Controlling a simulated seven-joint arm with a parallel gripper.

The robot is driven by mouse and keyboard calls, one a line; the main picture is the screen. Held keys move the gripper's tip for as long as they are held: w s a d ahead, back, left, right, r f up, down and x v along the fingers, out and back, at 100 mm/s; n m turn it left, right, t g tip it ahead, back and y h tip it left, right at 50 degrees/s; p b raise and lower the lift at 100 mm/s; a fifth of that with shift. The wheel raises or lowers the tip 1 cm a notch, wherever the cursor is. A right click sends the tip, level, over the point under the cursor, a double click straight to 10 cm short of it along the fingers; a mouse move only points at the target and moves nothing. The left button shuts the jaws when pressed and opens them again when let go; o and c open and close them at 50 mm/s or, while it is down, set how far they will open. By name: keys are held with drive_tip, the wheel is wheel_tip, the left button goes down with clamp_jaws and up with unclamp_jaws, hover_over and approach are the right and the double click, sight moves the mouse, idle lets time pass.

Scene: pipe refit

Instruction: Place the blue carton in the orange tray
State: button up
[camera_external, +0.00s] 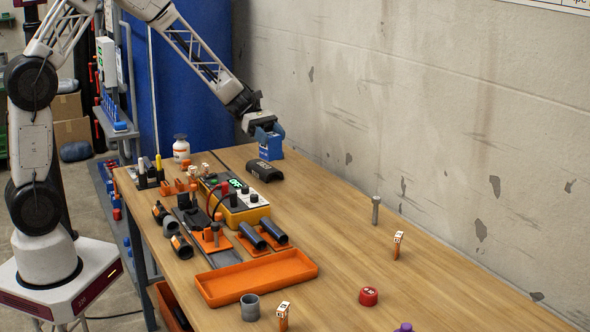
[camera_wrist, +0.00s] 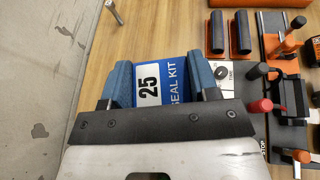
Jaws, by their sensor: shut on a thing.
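The blue carton (camera_external: 269,149) stands at the far end of the wooden table, near the wall. My gripper (camera_external: 267,131) is above it with its jaws shut around its top. In the wrist view the carton (camera_wrist: 172,82) shows a white "25" label and "SEAL KIT" lettering between the two blue fingers of my gripper (camera_wrist: 162,84). Whether the carton touches the table cannot be told. The orange tray (camera_external: 262,293) lies at the table's near left edge, empty, well away from my gripper. Its edge also shows at the top of the wrist view (camera_wrist: 262,3).
A yellow instrument box (camera_external: 240,208), dark cylinders on orange plates (camera_external: 262,238) and fixtures stand between carton and tray. The table's right middle is mostly clear.

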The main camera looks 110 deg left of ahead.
drive_tip(key=w+d+r+m+h, duration=0.1)
drive_tip(key=w+d, duration=0.1)
drive_tip(key=d, duration=2.2)
drive_tip(key=s+d+f+m+g, duration=0.1)
drive_tip(key=s+d, duration=0.3)
drive_tip(key=d, duration=0.6)
drive_tip(key=s+d+f+g, duration=0.1)
drive_tip(key=s+d, duration=0.3)
drive_tip(key=d, duration=0.6)
wheel_tip(320, 180, down, 9)
drive_tip(key=shift+w+h, duration=0.25)
drive_tip(key=shift+h, duration=0.15)
drive_tip(key=shift+a+r, duration=0.1)
hover_over(258, 282)
drive_tip(key=shift+f, duration=0.75)
drive_tip(key=shift+f, duration=1.8)
